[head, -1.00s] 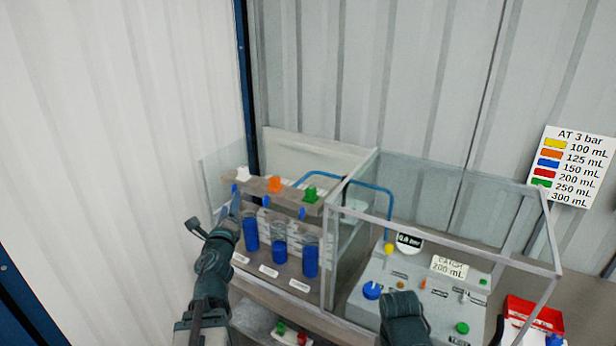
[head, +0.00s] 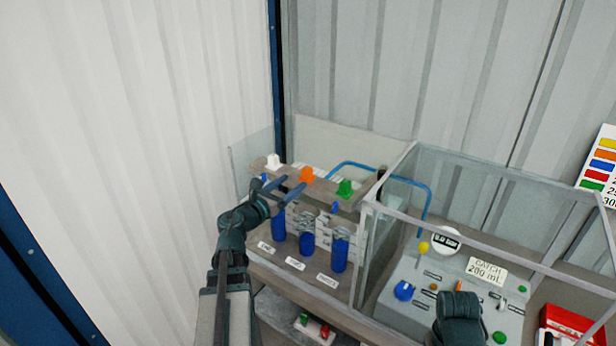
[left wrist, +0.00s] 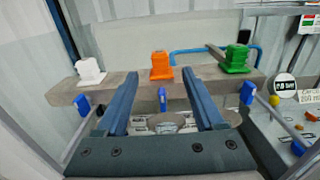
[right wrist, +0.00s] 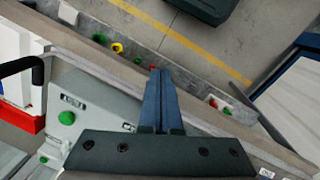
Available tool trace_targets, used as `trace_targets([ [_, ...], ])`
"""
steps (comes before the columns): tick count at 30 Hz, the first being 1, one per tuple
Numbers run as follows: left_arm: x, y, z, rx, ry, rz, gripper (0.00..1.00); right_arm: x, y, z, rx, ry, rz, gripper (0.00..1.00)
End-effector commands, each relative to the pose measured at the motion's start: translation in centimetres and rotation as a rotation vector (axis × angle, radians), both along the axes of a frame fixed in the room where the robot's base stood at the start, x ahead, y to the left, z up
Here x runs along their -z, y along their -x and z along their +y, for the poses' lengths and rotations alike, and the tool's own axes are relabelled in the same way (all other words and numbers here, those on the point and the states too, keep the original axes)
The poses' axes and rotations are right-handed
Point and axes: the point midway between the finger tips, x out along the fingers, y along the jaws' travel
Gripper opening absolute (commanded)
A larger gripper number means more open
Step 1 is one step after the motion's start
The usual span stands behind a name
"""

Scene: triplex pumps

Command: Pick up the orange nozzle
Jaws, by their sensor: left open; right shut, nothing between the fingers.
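The orange nozzle (head: 306,174) sits upright on a grey-brown bar (head: 325,188), between a white nozzle (head: 273,161) and a green nozzle (head: 344,188). It also shows in the left wrist view (left wrist: 161,66), beyond the fingertips and roughly centred between them. My left gripper (head: 286,186) is open and empty, just in front of the bar, with its fingers pointing at the orange nozzle. In the left wrist view its two blue fingers (left wrist: 160,75) lie apart, with a blue piece (left wrist: 162,99) on the bar's front between them. My right gripper (right wrist: 160,72) is shut and empty over the bench edge.
Clear panels stand around the bar and the control box (head: 450,290). Several cylinders of blue liquid (head: 307,243) stand below the bar. A blue tube (head: 345,163) runs behind the nozzles. A red tray (head: 575,325) is at the right.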

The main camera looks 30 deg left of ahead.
Motion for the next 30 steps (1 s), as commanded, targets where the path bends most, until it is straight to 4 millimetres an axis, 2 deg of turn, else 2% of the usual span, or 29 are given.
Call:
trace_targets([
  [1, 0.0, -1.2, 0.0, 0.002, 0.001, 0.0, 0.7, 0.0, 0.0, 0.0, 0.0, 0.0, 0.0, 0.0],
  [4, 0.0, -2.5, -0.1, 0.002, 0.001, 0.0, 0.7, 0.0, 0.0, 0.0, 0.0, 0.0, 0.0, 0.0],
  [17, 0.1, -4.0, -0.3, 0.0, 0.002, -0.001, 0.7, 0.1, 0.0, 0.0, 0.0, 0.0, 0.0, 0.0],
  [27, 0.5, -8.4, -0.5, 0.0, 0.002, -0.001, 0.7, 0.5, 0.0, 0.0, 0.0, 0.0, 0.0, 0.0],
  [30, 0.5, -8.8, -0.7, -0.001, 0.002, -0.001, 0.7, 0.5, 0.0, 0.0, 0.0, 0.0, 0.0, 0.0],
])
